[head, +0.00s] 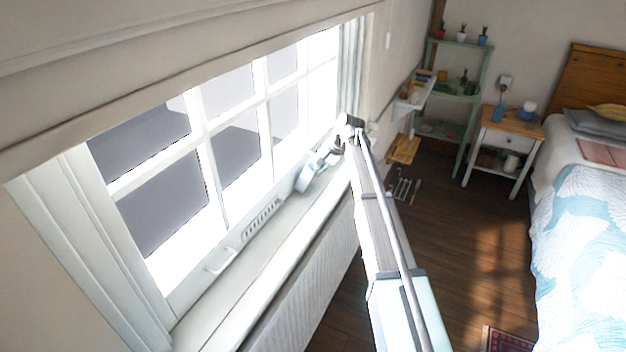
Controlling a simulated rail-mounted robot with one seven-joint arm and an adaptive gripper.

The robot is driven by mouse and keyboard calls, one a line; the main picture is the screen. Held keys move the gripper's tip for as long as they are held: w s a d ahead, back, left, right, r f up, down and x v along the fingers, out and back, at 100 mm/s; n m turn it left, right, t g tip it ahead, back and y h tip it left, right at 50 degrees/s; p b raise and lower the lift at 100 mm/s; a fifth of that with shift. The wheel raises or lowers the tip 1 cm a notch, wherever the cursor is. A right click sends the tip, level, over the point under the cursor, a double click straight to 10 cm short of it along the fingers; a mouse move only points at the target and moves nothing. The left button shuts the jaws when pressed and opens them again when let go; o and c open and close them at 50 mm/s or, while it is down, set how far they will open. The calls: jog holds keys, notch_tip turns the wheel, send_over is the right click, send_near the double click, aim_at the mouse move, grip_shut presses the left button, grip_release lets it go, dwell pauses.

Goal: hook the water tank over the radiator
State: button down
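The radiator (312,285) is a white ribbed panel below the window sill, left of my arm in the head view. A small pale blue-grey container (306,176), which looks like the water tank, is at the far part of the sill, close to the window and tilted. My gripper (331,155) is at the far end of my outstretched arm, right beside the container's upper end. The fingers are small and dark there, so I cannot tell whether they hold it or are open. I cannot tell whether the container touches the sill.
The white window sill (230,293) runs along the wall above the radiator, with a vent grille (262,219) and a window handle (222,262) beside it. A wall shelf (413,92), green shelving (455,95), a nightstand (510,138) and a bed (588,225) stand beyond.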

jog(key=shift+w+a+r, duration=0.1)
jog(key=shift+a+r, duration=0.05)
jog(key=shift+r, duration=0.05)
jog(key=shift+r+p, duration=0.8)
jog(key=shift+r, duration=0.65)
jog(key=s+d+p, duration=0.1)
jog(key=s+d, duration=0.4)
jog(key=d, duration=0.5)
jog(key=s+d+p, duration=0.1)
jog(key=s+d, duration=0.4)
jog(key=d, duration=0.4)
jog(key=shift+d, duration=0.35)
jog(key=shift+f, duration=0.15)
dwell(1.4)
